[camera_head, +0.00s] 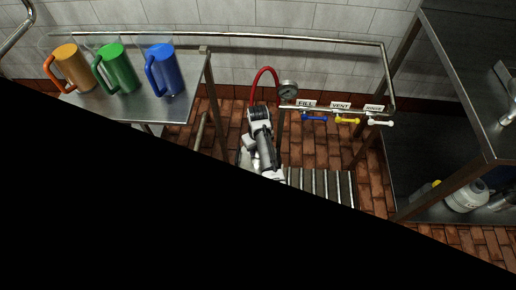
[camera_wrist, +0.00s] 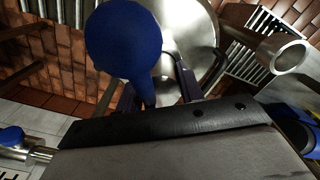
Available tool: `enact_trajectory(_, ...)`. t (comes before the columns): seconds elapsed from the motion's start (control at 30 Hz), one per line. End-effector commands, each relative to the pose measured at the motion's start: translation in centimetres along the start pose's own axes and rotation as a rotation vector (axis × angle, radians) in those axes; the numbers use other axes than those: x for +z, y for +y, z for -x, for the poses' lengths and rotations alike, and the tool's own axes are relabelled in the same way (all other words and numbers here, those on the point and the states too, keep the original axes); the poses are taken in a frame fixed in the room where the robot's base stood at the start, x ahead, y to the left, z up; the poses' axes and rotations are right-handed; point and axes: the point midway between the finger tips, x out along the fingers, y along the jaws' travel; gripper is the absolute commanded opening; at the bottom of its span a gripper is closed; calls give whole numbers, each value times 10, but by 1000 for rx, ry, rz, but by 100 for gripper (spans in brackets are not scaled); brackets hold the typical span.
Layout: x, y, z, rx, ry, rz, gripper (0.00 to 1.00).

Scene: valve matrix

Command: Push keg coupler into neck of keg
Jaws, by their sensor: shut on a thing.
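In the wrist view a blue ball-ended handle (camera_wrist: 124,40), which looks like part of the keg coupler, rises between the dark fingers of my gripper (camera_wrist: 150,88). The gripper is shut on it. Beyond it is the round, shiny metal top of what appears to be the keg (camera_wrist: 203,28). The handle and fingers hide the neck, so I cannot tell how the coupler sits in it. In the head view my white and grey arm reaches down near the red hose; the gripper, coupler and keg cannot be made out there.
A steel table (camera_head: 180,105) holds orange (camera_head: 73,68), green (camera_head: 120,68) and blue (camera_head: 165,70) mugs. A gauge (camera_head: 288,89), red hose (camera_head: 263,75) and blue (camera_head: 314,118), yellow (camera_head: 347,120) and white (camera_head: 380,122) valve handles are close by. A steel shelf stands right.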

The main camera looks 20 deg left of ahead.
Motion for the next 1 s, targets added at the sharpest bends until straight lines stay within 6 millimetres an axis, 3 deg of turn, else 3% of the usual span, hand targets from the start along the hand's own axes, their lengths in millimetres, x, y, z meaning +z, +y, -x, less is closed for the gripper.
enact_trajectory(0.03, 0, 0, 1, 1, 1, 0, 0)
enact_trajectory(0.07, 0, 0, 1, 1, 1, 0, 40)
enact_trajectory(0.23, 0, 0, 1, 0, 1, 0, 62)
enact_trajectory(0.5, 0, 0, 0, -1, -1, 0, 63)
enact_trajectory(0.67, -1, 0, 12, 0, 2, 0, 63)
enact_trajectory(1.0, -1, 0, 86, 2, 5, 1, 63)
